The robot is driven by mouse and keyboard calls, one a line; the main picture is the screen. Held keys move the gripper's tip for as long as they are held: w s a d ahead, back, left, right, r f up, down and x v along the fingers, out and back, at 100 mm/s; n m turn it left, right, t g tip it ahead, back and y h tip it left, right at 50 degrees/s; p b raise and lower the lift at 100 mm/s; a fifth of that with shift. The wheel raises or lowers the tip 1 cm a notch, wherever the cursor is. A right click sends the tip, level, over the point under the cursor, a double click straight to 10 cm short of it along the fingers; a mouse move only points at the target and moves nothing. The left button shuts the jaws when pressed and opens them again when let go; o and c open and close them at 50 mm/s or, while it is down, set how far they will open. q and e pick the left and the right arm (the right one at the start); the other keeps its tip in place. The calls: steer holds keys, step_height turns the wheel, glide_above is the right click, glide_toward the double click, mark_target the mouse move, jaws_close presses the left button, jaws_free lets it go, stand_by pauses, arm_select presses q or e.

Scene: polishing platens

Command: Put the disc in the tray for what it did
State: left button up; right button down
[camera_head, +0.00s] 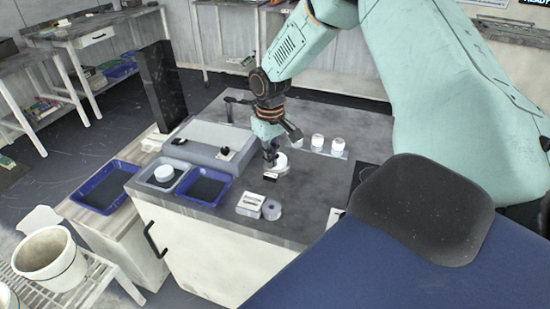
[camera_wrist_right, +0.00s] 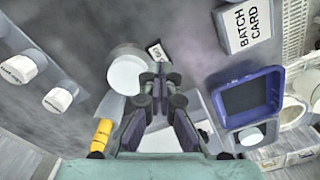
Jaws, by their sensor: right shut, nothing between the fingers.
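My right gripper (camera_head: 270,157) is shut and empty, pointing down beside a white round disc-like piece (camera_head: 281,166) on the grey worktop. In the wrist view its fingertips (camera_wrist_right: 159,72) are together, just right of that round piece (camera_wrist_right: 125,72). A small labelled tag (camera_wrist_right: 156,50) lies by the tips. A blue tray (camera_head: 222,180) with a dark floor looks empty on the worktop; it also shows in the wrist view (camera_wrist_right: 279,87). Left of it, a grey tray (camera_head: 181,164) holds a white round piece (camera_head: 164,173). Another blue tray (camera_head: 131,169) sits further left. My left gripper is out of view.
A grey machine (camera_head: 207,140) stands behind the trays. A dark upright panel (camera_head: 160,85) rises at left.

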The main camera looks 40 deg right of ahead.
mark_target(271, 175)
steer(key=shift+f+b, duration=0.7)
steer(key=shift+f, duration=1)
stand_by(0.3)
step_height(271, 175, up, 6)
steer(key=p, duration=0.6)
steer(key=shift+r+p, duration=0.15)
steer(key=shift+p, duration=0.15)
stand_by(0.4)
